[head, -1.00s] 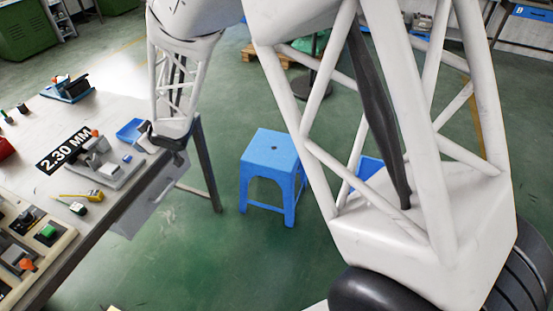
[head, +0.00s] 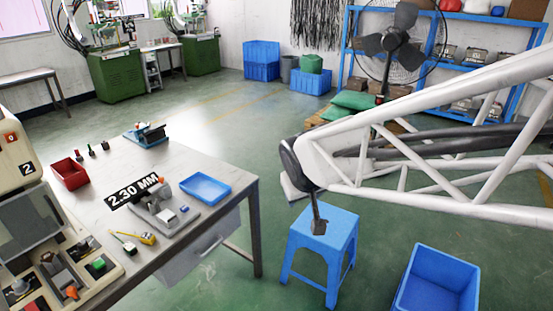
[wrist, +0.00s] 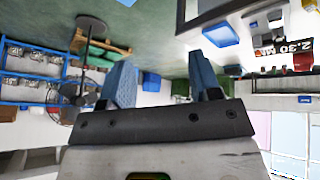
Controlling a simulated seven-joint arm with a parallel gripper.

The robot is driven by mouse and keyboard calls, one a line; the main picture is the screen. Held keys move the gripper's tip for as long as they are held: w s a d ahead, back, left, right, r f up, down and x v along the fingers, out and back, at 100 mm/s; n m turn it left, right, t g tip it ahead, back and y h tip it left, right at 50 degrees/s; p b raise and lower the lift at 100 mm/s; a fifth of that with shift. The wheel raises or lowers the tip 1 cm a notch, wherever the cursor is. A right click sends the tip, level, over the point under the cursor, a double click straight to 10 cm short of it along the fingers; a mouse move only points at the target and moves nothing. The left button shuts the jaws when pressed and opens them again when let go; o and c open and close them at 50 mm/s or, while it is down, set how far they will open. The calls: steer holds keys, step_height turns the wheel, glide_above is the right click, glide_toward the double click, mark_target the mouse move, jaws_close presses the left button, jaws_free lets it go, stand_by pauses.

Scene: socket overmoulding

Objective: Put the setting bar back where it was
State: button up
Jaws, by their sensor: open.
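My gripper (head: 318,226) hangs past the table's right edge, in front of the blue stool in the head view. In the wrist view my gripper (wrist: 162,85) has its two blue fingers wide apart, with nothing between them. A grey gauge fixture (head: 180,222) with metal blocks and an orange knob stands on the table beside a black "2.30 MM" sign (head: 134,192). The fixture also shows at the top right of the wrist view (wrist: 262,20). I cannot tell which piece is the setting bar; none is in my gripper.
A blue tray (head: 205,187) lies near the table's right edge. A red bin (head: 70,174) is farther left, a machine (head: 28,215) at far left. A blue stool (head: 325,238) and blue crate (head: 437,281) stand on the floor.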

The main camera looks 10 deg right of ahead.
steer(key=s+d+r+m+g+y, duration=0.1)
steer(key=s+d+m+g, duration=0.1)
steer(key=s, duration=1.5)
steer(key=shift+s+d+r+g, duration=0.2)
steer(key=shift+s+r+g, duration=0.2)
steer(key=shift+g, duration=0.4)
